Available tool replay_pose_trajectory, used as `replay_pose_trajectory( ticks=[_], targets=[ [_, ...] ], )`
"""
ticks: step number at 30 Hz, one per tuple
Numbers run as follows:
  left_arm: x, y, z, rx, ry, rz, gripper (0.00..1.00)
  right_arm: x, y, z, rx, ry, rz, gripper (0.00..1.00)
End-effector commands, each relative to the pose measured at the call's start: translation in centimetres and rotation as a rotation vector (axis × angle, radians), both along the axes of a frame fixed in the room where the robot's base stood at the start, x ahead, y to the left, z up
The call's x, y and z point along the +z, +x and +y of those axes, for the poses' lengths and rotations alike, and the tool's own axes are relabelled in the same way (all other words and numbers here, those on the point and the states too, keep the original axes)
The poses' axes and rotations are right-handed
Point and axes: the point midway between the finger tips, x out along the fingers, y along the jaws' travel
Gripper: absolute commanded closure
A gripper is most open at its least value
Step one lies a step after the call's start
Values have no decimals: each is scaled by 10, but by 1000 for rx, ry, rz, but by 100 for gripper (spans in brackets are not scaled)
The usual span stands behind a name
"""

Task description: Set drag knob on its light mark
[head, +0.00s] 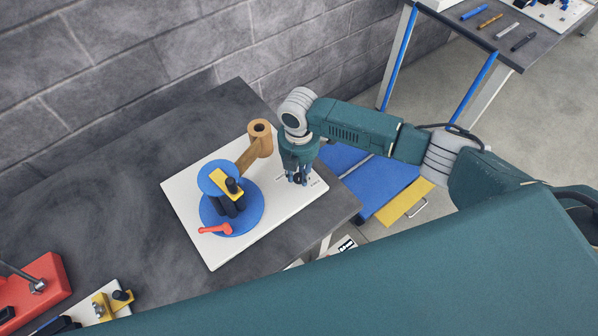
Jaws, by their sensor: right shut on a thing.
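The drag knob (298,178), small and dark, sits at the right end of the white base board (214,254). My right gripper (298,177) comes down over it from above, with its blue-dark fingers shut on the knob. The fingers cover most of the knob, so its pointing direction cannot be told. Small dark markings show on the board around the knob; the light mark cannot be made out. My left gripper is not in view.
On the same board stand a blue reel (240,216) with a yellow bar and a red lever (215,229), and a brown arm with a roller (260,140). A red fixture (42,285) stands at lower left. The grey tabletop (110,190) is clear left of the board.

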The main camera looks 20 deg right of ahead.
Motion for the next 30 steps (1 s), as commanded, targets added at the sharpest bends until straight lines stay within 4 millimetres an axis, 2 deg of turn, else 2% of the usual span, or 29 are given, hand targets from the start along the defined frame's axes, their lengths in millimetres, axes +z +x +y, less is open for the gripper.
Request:
replay_pose_trajectory(
  ticks=[10,27,28,30],
  targets=[
    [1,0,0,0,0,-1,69,0,-1,2,156,5,2,100],
    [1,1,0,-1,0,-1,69,0,-2,2,188,5,3,100],
    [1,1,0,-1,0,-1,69,0,-2,2,188,5,3,73],
    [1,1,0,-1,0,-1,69,0,-2,2,187,5,3,59]
  ],
)
